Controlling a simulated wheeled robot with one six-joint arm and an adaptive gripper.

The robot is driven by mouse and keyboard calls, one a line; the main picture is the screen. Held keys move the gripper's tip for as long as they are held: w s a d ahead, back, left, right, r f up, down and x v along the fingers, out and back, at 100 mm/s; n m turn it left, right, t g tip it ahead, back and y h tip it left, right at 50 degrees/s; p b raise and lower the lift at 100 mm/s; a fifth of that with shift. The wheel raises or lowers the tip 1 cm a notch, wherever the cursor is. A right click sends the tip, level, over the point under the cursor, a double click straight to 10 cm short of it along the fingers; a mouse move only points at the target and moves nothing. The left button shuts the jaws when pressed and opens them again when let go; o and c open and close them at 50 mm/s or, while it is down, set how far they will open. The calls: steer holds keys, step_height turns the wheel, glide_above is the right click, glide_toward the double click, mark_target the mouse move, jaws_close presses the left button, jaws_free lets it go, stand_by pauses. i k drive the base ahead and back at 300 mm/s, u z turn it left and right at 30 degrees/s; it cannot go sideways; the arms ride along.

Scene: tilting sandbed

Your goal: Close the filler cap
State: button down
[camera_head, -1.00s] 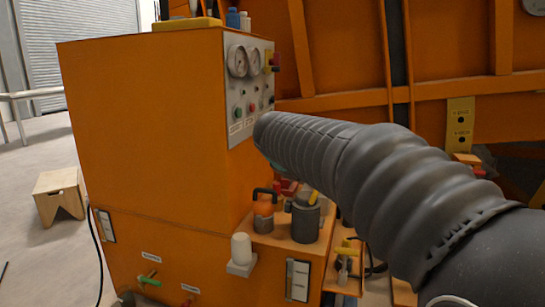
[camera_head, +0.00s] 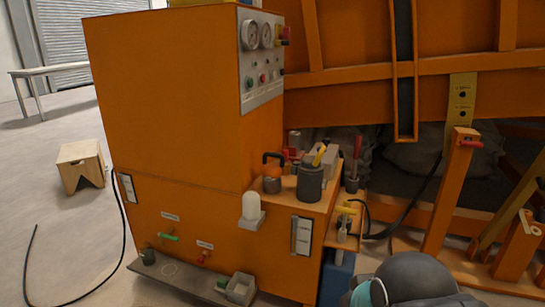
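A small filler-like fitting (camera_head: 272,184) with a grey base stands on the orange ledge at the front of the orange cabinet. My arm shows at the bottom right as a dark rounded link with a teal part, apart from the fittings. My gripper's fingers are not visible.
The orange cabinet (camera_head: 170,110) carries a gauge panel (camera_head: 260,62). Orange posts (camera_head: 452,190) stand at the right. A wooden stool (camera_head: 82,165) and a black cable (camera_head: 123,225) are on the floor at left.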

mark_target(271, 170)
steer(key=k, duration=0.95)
steer(key=u, duration=0.75)
steer(key=i, duration=1.45)
steer(key=z, duration=0.85)
steer(key=i, duration=0.6)
steer(key=z, duration=0.7)
